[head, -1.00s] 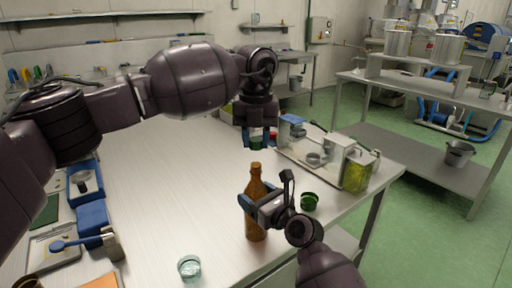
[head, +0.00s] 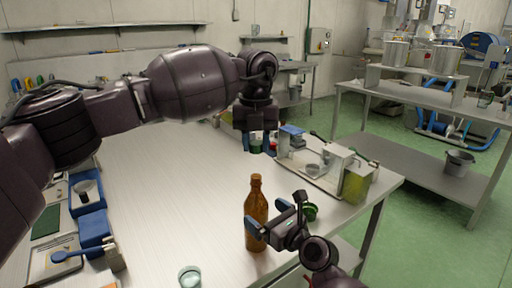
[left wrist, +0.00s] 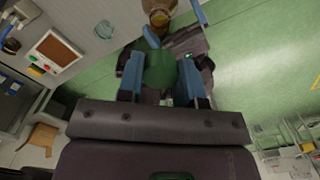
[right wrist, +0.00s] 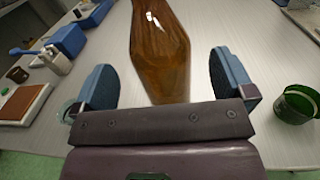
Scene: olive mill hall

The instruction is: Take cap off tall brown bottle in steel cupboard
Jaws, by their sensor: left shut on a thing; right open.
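In the right wrist view the bottle (right wrist: 160,50) rises ahead between my fingers. My right gripper (head: 269,217) is open at the bottle's lower body, fingers apart from it in the right wrist view. My left gripper (head: 258,143) is shut on a green thing, beyond and above the bottle in the head view. In the left wrist view this green thing (left wrist: 161,70) looks like a short round cap. No steel cupboard can be made out around the bottle.
A green cup (head: 310,212) stands right of the bottle and a clear glass (head: 190,277) at the front. A tray (head: 290,158) with boxes and a yellow-green container (head: 356,185) sits at the right edge. Blue bins (head: 92,222) lie left. The table middle is clear.

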